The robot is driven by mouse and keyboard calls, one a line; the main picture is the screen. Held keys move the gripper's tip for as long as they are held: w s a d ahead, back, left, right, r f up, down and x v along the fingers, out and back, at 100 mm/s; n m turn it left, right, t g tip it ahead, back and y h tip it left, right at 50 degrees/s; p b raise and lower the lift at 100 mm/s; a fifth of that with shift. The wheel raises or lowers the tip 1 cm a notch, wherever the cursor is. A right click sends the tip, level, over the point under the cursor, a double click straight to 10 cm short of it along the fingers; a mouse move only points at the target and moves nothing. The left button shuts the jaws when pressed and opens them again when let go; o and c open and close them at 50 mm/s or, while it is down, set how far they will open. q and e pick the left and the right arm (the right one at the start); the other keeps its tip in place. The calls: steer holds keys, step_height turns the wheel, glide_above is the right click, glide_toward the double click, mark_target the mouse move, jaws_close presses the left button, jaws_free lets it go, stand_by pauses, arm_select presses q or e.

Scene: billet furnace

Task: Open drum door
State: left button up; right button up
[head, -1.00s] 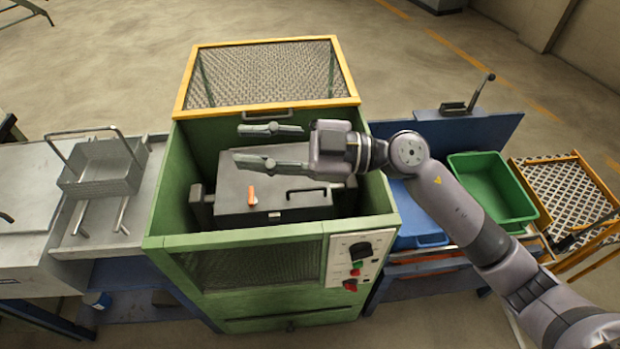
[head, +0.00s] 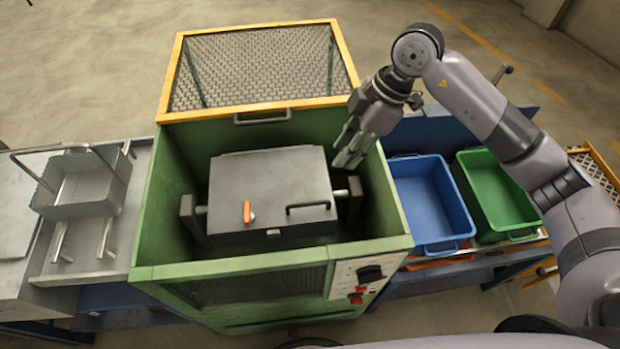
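The drum (head: 270,190) is a dark grey box inside the green machine housing, carried between two side brackets. Its door, the flat top face, looks shut. It has an orange latch (head: 248,213) and a black bar handle (head: 308,207) near its front edge. My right gripper (head: 346,158) points down above the right part of the housing, right of and behind the handle, apart from it. Its fingers partly overlap in view, but two separate tips show with nothing between them. My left gripper is not in view.
The housing's mesh lid (head: 262,68) with yellow frame stands raised behind the drum. A control panel (head: 368,275) is at the front right. Blue (head: 428,200) and green (head: 497,190) bins stand to the right. A wire basket (head: 82,185) is on the left bench.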

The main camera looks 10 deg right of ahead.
steer(key=p, duration=0.2)
glide_toward(313, 202)
steer(key=shift+s+a+f, duration=0.1)
steer(key=shift+a+f, duration=0.4)
steer(key=shift+a, duration=0.25)
steer(key=p+x, duration=0.1)
steer(key=x, duration=0.4)
steer(key=shift+a+f, duration=0.1)
steer(key=shift+f, duration=0.15)
steer(key=shift+a+f, duration=0.15)
steer(key=shift+f, duration=0.3)
jaws_close()
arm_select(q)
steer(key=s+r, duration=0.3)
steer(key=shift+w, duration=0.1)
